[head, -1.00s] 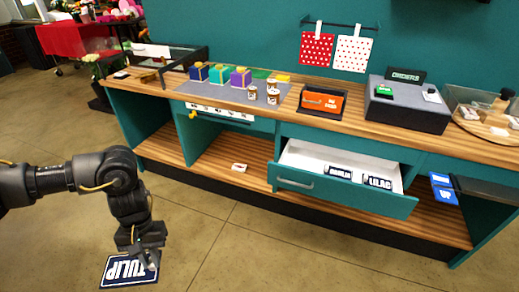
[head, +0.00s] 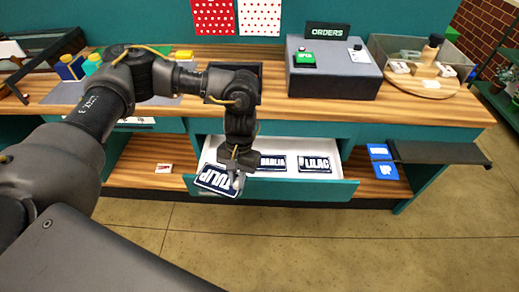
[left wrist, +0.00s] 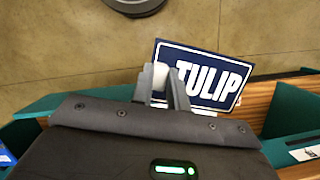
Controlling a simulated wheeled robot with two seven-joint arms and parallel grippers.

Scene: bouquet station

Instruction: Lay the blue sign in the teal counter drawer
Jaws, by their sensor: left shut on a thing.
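The blue TULIP sign (head: 213,179) is dark blue with white letters and a white border. My left gripper (head: 236,181) is shut on it at its right end, and the sign is tilted. It also shows in the left wrist view (left wrist: 212,78), beside the fingertips (left wrist: 165,82). The teal counter drawer (head: 310,189) is pulled open, with a white inside. The sign is at the drawer's front left, overlapping its front edge in the head view. DAHLIA (head: 272,162) and LILAC (head: 314,163) signs lie in the drawer. My right gripper is out of view.
The wooden counter (head: 270,106) above the drawer carries a grey ORDERS box (head: 333,75) and a round wooden board (head: 428,86). Blue cards (head: 382,160) and a dark shelf (head: 440,153) are right of the drawer. The floor in front is clear.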

